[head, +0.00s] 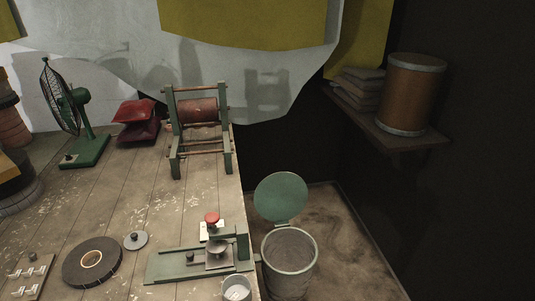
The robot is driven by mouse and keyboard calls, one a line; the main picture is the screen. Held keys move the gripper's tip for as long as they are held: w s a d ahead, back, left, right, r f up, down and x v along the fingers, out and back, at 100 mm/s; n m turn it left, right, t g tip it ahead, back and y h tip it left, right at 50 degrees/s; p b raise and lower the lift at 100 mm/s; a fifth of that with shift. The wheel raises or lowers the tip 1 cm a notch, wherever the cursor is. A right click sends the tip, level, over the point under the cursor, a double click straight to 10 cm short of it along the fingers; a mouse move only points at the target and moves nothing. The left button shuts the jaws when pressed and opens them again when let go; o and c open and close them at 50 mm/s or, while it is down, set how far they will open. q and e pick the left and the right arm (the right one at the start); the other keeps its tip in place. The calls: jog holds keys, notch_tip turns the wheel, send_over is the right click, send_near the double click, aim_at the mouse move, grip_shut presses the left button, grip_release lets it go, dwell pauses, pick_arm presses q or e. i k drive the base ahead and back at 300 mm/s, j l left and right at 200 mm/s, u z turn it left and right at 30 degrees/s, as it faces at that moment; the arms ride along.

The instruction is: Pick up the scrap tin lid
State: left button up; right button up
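A small round grey lid (135,241) with a dark knob in its middle lies flat on the wooden bench, just right of a large roll of black tape (92,262). A small pale open tin (236,289) stands at the bench's front right, partly cut off by the bottom edge of the picture. The lid lies apart from the tin, to its left and farther back. Neither of my grippers shows in the head view.
A green-based device with a red knob (212,217) stands between lid and bench edge. A floor bin (289,250) with a raised green lid (281,196) stands right of the bench. A roller frame (199,130) and green fan (75,110) stand behind. Bench behind the grey lid is clear.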

aim_at(135, 240)
jog(key=u, duration=1.25)
